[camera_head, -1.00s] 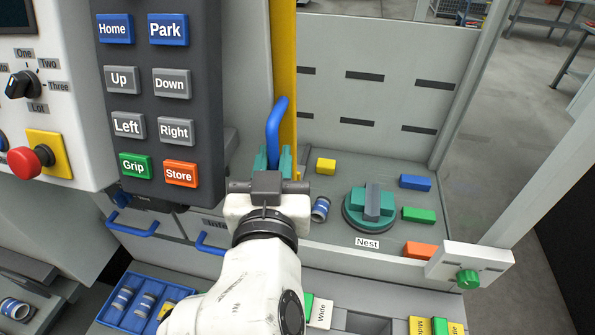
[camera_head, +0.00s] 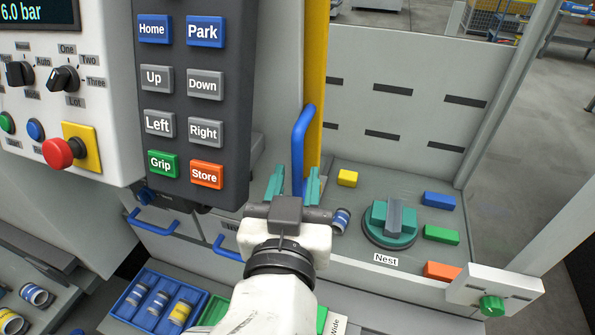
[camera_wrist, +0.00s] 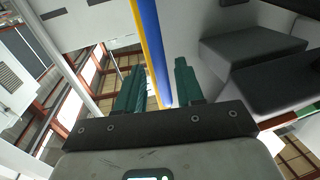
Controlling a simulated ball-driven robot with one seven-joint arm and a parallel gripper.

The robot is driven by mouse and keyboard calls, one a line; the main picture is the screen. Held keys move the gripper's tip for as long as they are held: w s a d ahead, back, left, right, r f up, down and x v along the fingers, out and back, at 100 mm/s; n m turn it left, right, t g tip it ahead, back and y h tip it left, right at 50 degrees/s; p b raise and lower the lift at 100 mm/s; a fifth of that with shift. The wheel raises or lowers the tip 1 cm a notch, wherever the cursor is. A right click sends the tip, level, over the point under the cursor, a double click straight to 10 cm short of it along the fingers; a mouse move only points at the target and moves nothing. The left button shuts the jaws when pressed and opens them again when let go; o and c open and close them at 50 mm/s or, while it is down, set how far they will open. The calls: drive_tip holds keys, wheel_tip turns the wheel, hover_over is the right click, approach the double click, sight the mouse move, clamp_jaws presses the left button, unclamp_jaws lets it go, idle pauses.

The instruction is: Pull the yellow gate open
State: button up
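The yellow gate (camera_head: 315,95) stands as an upright yellow edge right of the button panel, and it also shows as a yellow strip in the wrist view (camera_wrist: 146,45). Its blue handle (camera_head: 299,140) is a vertical bar on it. My gripper (camera_head: 294,186) is at the handle's lower end, with teal fingers apart on either side of the bar. In the wrist view, the blue handle (camera_wrist: 153,50) runs down between the two fingers (camera_wrist: 159,85), with gaps visible. Whether a finger touches the bar, I cannot tell.
The dark button panel (camera_head: 190,100) hangs close on the left, with a red knob (camera_head: 62,153) beyond it. Right of my gripper are a blue-banded cylinder (camera_head: 341,220), a green nest fixture (camera_head: 390,228) and small coloured blocks. A blue tray (camera_head: 150,300) lies lower left.

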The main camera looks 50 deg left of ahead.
drive_tip(key=b+v, duration=0.1)
drive_tip(key=v, duration=0.7)
idle(0.4)
